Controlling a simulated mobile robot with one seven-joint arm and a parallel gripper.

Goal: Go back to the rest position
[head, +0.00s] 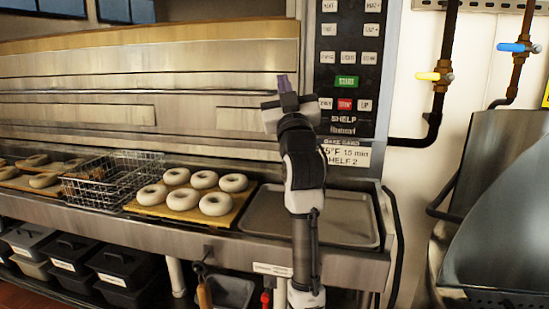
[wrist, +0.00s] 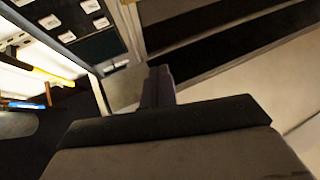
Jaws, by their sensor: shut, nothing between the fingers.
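My gripper (head: 285,83) is raised in front of the steel oven front, just left of the control panel (head: 346,70). Its fingers are shut with nothing between them. In the wrist view the closed fingers (wrist: 158,86) stick up past the gripper body, with the panel buttons at upper left. My arm rises from the bottom of the head view, in front of the counter and the grey tray.
Bagels lie on a wooden board (head: 160,209) on the steel counter, beside a wire basket (head: 112,180). An empty grey tray (head: 345,220) sits to the right. A steel kettle (head: 505,215) and pipes with yellow (head: 428,76) and blue (head: 511,47) valve handles are at right.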

